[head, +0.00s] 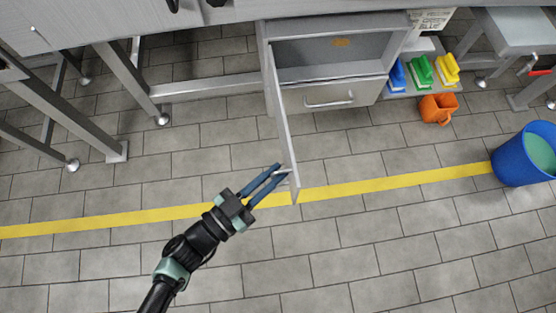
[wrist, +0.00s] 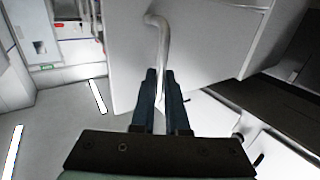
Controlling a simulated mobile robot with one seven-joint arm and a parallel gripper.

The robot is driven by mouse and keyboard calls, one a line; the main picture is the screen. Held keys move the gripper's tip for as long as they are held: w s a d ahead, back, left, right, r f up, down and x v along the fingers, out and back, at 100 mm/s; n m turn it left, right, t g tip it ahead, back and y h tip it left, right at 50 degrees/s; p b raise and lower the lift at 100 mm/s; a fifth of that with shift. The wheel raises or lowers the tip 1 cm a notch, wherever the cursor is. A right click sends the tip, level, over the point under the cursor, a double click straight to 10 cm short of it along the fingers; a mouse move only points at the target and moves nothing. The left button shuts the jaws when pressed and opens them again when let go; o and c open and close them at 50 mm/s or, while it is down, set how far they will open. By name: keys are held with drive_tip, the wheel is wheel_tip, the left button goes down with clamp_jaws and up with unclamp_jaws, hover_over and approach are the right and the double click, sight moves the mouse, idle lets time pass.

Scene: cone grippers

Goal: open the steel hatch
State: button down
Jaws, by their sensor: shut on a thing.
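The steel hatch (head: 280,115) is a flat grey door on the front of a steel cabinet, hinged at the left side of the opening. It stands swung wide open, seen nearly edge-on in the head view. In the wrist view its face (wrist: 200,50) fills the upper middle, with a bent bar handle (wrist: 161,50) on it. My gripper (head: 281,170) is at the free end of the hatch, and its blue fingers (wrist: 159,75) are shut on the handle.
The tiled floor around my arm is clear.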

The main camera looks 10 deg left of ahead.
drive_tip(key=shift+w+a, duration=0.1)
drive_tip(key=shift+a, duration=0.05)
drive_tip(key=c, duration=1.2)
unclamp_jaws()
drive_tip(key=p+v, duration=0.2)
drive_tip(key=v, duration=1.1)
